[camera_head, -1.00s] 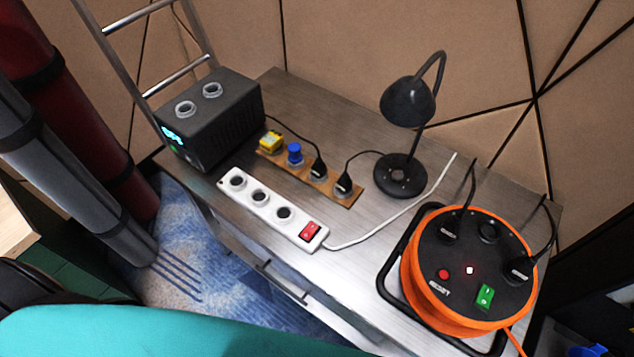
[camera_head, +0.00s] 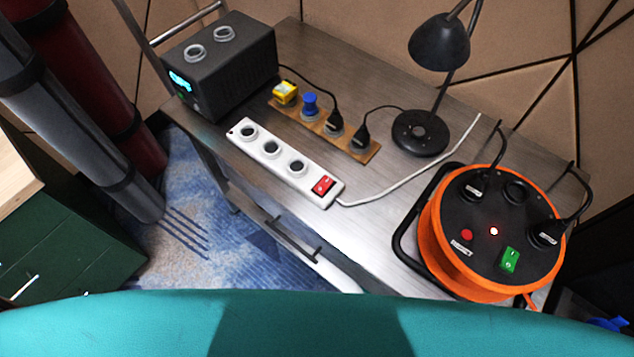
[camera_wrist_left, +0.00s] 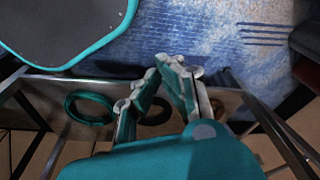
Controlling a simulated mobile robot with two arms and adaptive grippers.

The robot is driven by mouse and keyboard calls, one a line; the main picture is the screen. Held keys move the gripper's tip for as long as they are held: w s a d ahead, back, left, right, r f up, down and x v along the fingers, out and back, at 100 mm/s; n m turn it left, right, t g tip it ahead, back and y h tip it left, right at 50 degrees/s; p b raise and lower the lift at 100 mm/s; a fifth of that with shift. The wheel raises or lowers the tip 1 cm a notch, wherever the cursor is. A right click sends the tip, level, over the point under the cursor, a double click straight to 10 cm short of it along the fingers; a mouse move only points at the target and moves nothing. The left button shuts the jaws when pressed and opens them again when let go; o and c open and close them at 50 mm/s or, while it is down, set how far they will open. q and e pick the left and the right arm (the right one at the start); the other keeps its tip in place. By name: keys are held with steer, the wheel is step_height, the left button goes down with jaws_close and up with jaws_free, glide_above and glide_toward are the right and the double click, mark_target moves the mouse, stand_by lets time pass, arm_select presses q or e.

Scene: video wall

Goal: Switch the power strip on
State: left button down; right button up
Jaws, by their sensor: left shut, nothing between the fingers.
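The white power strip (camera_head: 284,158) lies on the metal desk in the head view. It has three empty round sockets and a red rocker switch (camera_head: 323,185) at its right end. I cannot tell the rocker's position for sure. A white cable runs from that end to the right. My left gripper (camera_wrist_left: 172,72) shows only in the left wrist view, above the patterned blue floor and apart from the strip. It is shut and empty. My right gripper is not in view.
The metal desk (camera_head: 385,217) also carries a black box (camera_head: 222,75), a wooden socket board (camera_head: 360,150), a black lamp (camera_head: 421,132) and an orange cable reel (camera_head: 445,262). The desk around the strip's front edge is clear. Rolled tubes (camera_head: 85,130) stand at left.

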arm_select(q)
steer(key=w+d+r+t+b, duration=0.1)
steer(key=w+r+t+b, duration=0.15)
steer(key=w+r, duration=0.45)
steer(key=w+d+r+t+b, duration=0.15)
steer(key=r+b, duration=0.25)
steer(key=r, duration=0.7)
steer(key=w+d+r+m+t+h, duration=0.1)
steer(key=w+d+r+t+h, duration=0.1)
steer(key=r, duration=0.4)
steer(key=w+d+r+m+t+h, duration=0.2)
steer(key=d+r+t+h, duration=0.1)
steer(key=d+r+h, duration=0.1)
steer(key=w+d+r+m+t+h+b, duration=0.1)
steer(key=w+d+r+m+t+h, duration=0.1)
steer(key=d+r, duration=0.3)
step_height(320, 180, up, 3)
steer(key=shift+w+d+f+t+h, duration=0.1)
steer(key=shift+w+d+t+h, duration=0.2)
steer(key=shift+w+h, duration=0.35)
